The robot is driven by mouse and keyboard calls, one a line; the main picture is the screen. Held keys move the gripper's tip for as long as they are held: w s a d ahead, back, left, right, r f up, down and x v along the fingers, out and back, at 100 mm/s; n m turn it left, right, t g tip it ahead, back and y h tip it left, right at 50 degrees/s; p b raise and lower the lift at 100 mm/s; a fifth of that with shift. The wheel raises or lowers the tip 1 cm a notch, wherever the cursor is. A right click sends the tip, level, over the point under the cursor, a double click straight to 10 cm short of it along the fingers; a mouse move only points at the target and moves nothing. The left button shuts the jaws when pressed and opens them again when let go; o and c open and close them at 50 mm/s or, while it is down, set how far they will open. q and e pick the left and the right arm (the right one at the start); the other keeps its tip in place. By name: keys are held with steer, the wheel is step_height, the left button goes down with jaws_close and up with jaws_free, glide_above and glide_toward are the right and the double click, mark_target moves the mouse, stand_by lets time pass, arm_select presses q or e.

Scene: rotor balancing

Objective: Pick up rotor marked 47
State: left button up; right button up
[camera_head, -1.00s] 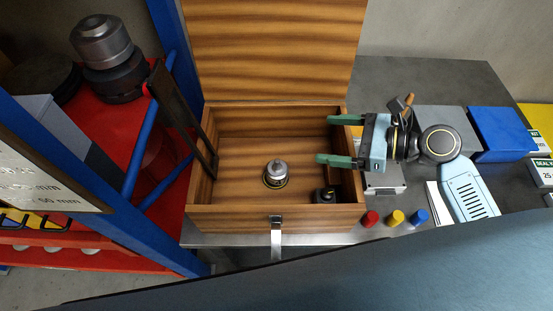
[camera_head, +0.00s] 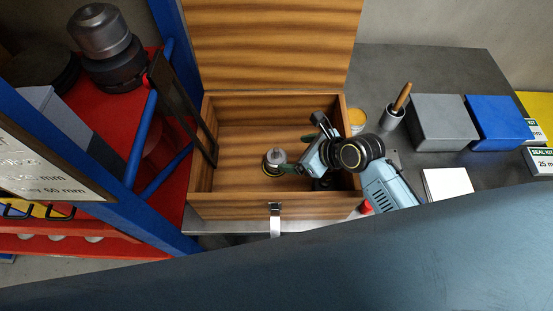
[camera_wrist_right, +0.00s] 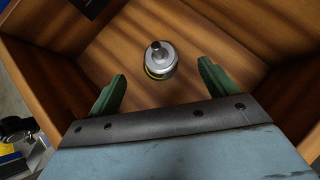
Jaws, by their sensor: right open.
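A small silver rotor (camera_head: 273,157) with a dark, yellow-ringed base stands upright on the floor of the open wooden box (camera_head: 235,206). It also shows in the right wrist view (camera_wrist_right: 160,62), ahead of the fingertips and between their lines. No number is readable on it. My right gripper (camera_head: 293,158) is inside the box, just right of the rotor, with its green fingers apart. In the right wrist view the gripper (camera_wrist_right: 162,74) is open and empty, the rotor slightly beyond its tips. My left gripper is in no view.
The box lid (camera_head: 275,45) stands open at the back. A blue-framed red rack (camera_head: 150,165) is close on the left. A grey block (camera_head: 438,122), a blue block (camera_head: 498,122) and a cup with a wooden-handled tool (camera_head: 392,116) stand on the right bench.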

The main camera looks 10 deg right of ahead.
mark_target(279, 155)
steer(key=x, duration=0.4)
steer(key=shift+w+a+f, duration=0.15)
steer(key=shift+w+f, duration=0.05)
steer(key=shift+b+x, duration=0.6)
steer(key=shift+x, duration=2.05)
steer(key=shift+s+f, duration=0.1)
steer(key=shift+s, duration=0.05)
steer(key=c, duration=1.6)
steer(key=shift+c, duration=0.9)
